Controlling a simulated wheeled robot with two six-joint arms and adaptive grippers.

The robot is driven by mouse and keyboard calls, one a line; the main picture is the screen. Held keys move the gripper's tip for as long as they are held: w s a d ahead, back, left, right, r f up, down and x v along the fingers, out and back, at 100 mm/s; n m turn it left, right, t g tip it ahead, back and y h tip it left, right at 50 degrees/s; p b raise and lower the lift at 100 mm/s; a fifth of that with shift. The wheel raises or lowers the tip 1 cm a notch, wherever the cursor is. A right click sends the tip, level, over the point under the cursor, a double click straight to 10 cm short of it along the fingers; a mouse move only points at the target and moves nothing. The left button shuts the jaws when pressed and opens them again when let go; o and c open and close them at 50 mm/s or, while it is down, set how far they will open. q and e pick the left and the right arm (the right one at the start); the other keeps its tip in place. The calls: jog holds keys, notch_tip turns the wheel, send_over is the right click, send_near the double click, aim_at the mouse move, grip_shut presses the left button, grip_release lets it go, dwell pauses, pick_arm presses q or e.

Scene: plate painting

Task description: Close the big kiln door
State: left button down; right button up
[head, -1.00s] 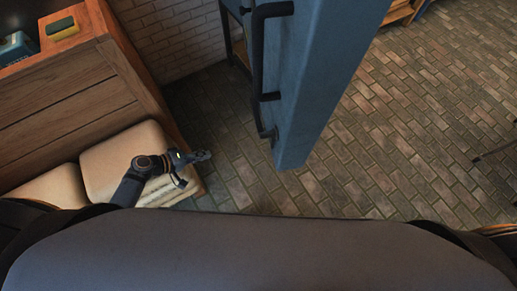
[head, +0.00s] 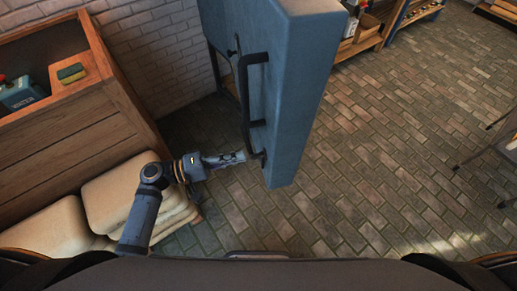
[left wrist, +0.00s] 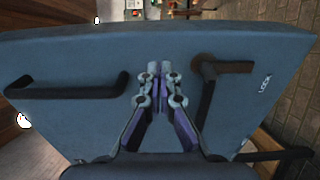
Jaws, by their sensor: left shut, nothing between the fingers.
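The big kiln door (head: 298,95) is a thick blue slab standing open, edge toward me in the head view. A long dark handle (head: 244,90) runs along its left face. My left gripper (head: 243,157) is shut and empty, its tips close to that face by the handle's lower end. In the left wrist view the door (left wrist: 110,60) fills most of the picture. There the shut fingertips (left wrist: 158,70) point at its face, between a dark bar (left wrist: 70,92) and a dark lever (left wrist: 208,85) beside a "LOCK" label. I cannot tell whether they touch. My right gripper is out of view.
Pale stacked sacks (head: 115,200) lie beneath my left arm, against a wooden bench (head: 70,150). A yellow-green sponge (head: 71,72) and a blue box (head: 20,92) are on the bench. Brick floor (head: 390,150) is open right of the door. Shelves (head: 365,40) stand at the back.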

aim_at(269, 150)
pick_arm(q)
jog(key=p+x, duration=0.2)
jog(key=x, duration=0.4)
jog(key=shift+a+r, duration=0.1)
jog(key=shift+r, duration=0.05)
jog(key=shift+w+d, duration=0.1)
jog(key=shift+d, duration=0.3)
